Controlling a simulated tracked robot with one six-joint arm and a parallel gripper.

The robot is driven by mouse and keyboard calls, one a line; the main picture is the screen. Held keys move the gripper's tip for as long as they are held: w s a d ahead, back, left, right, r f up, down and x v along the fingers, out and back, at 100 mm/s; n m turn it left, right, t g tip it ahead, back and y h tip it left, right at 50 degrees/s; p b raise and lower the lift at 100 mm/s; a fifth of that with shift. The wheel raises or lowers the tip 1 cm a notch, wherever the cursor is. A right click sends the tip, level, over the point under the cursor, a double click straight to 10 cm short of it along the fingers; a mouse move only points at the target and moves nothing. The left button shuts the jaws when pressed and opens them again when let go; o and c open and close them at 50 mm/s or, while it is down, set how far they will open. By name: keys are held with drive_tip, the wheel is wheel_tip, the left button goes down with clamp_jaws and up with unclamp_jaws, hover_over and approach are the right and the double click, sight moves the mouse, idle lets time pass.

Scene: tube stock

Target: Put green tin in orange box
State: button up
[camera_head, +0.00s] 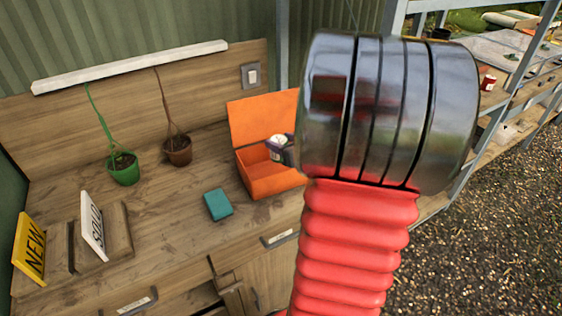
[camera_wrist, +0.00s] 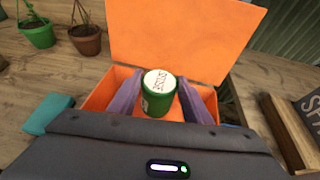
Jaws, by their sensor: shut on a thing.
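The green tin (camera_wrist: 159,93) has a white lid with dark lettering and stands upright between the purple fingers of my gripper (camera_wrist: 160,96) in the wrist view. My gripper is shut on it. The orange box (camera_wrist: 187,36) has its lid raised at the back, and the tin is over its opening. I cannot tell whether the tin touches the box floor. In the head view the orange box (camera_head: 270,182) stands on the bench, with my gripper (camera_head: 281,148) at its opening. My arm hides the box's right side there.
A teal block (camera_head: 218,204) lies left of the box. Plants in a green pot (camera_head: 124,170) and a brown pot (camera_head: 177,151) stand behind. A yellow NEW sign (camera_head: 30,250) and a white sign (camera_head: 93,226) stand at the left.

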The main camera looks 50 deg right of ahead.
drive_tip(key=shift+f, duration=1.1)
drive_tip(key=shift+f, duration=0.15)
drive_tip(key=shift+f, duration=1.95)
drive_tip(key=shift+f, duration=0.1)
drive_tip(key=o, duration=1.2)
drive_tip(key=shift+c, duration=0.2)
drive_tip(key=v, duration=1.2)
drive_tip(key=shift+a, duration=0.1)
